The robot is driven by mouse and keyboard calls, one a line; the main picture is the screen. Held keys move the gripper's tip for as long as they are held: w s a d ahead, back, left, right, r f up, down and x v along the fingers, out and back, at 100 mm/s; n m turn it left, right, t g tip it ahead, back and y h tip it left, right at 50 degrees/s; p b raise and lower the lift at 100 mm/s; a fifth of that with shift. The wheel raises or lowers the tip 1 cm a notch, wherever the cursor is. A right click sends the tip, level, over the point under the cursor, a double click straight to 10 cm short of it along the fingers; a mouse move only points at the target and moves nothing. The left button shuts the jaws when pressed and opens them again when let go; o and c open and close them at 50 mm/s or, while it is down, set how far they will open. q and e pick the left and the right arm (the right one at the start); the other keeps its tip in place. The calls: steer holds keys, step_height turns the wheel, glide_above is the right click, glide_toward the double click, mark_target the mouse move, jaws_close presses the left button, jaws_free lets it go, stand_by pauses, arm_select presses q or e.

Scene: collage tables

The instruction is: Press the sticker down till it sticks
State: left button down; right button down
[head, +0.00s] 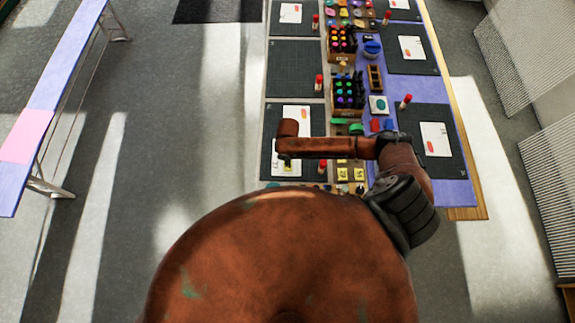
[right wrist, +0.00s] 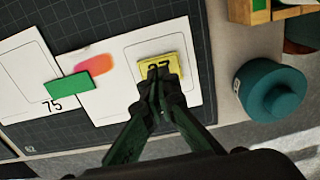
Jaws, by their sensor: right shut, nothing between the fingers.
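The yellow sticker (right wrist: 176,62) with black digits lies within a printed rectangle on a white sheet (right wrist: 119,107). My right gripper (right wrist: 158,76) is shut and empty, its tips over the sticker and hiding part of it. The tips look to be on or just above the sticker; I cannot tell if they touch. In the head view, my right gripper (head: 285,158) is over the white sheet (head: 294,116) on the near left dark mat (head: 314,120). My left gripper is not in view.
A green piece (right wrist: 69,86) and a red-orange oval (right wrist: 95,63) lie left of the sticker. A teal round-lidded pot (right wrist: 270,92) stands to the right. In the head view, bottle racks (head: 347,91) and glue sticks (head: 318,83) stand along the table's middle.

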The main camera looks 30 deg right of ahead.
steer(key=shift+f+b, duration=0.35)
steer(key=shift+f, duration=0.45)
steer(key=shift+r, duration=0.1)
stand_by(0.6)
step_height(320, 180, up, 7)
steer(key=p, duration=0.8)
steer(key=shift+d, duration=0.1)
stand_by(0.4)
